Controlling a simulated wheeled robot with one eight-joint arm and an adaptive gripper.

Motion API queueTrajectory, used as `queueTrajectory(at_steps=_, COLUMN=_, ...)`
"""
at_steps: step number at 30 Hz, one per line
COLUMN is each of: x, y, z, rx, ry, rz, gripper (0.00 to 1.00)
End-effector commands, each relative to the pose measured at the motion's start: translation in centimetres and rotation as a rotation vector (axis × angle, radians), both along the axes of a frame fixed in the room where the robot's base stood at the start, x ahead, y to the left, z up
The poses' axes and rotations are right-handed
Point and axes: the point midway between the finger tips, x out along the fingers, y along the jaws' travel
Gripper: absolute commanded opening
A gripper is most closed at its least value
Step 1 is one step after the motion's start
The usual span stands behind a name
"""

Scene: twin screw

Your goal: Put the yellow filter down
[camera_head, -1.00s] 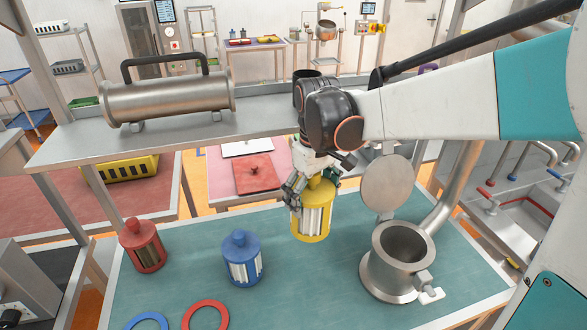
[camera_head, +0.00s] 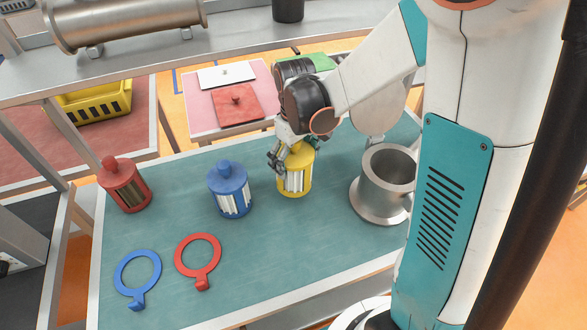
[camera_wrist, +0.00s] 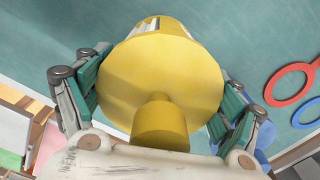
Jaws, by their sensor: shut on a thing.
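The yellow filter (camera_head: 296,177) is a yellow-capped cylinder with pale ribs, upright at the back middle of the teal table. My gripper (camera_head: 290,157) is shut on it from above. In the wrist view, the filter's yellow top and knob (camera_wrist: 160,85) fill the middle, with my gripper's fingers (camera_wrist: 163,97) on both sides. The filter's base appears at the table surface, but I cannot tell whether it touches. My fingers hide part of its top in the head view.
A blue filter (camera_head: 230,190) stands just left, and a red filter (camera_head: 124,184) farther left. A metal housing (camera_head: 383,185) stands close on the right. Blue (camera_head: 137,273) and red rings (camera_head: 198,255) lie in front. The front middle of the teal table (camera_head: 270,265) is clear.

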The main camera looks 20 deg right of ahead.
Motion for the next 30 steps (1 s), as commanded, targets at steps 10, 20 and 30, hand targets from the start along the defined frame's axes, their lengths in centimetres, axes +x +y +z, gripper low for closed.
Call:
queueTrajectory(at_steps=10, x=0.0, y=0.0, z=-3.5, rx=0.0, ry=0.0, rz=0.0, gripper=0.47)
queueTrajectory(at_steps=20, x=0.0, y=0.0, z=-4.1, rx=0.0, ry=0.0, rz=0.0, gripper=0.47)
queueTrajectory(at_steps=30, x=0.0, y=0.0, z=-4.4, rx=0.0, ry=0.0, rz=0.0, gripper=1.0)
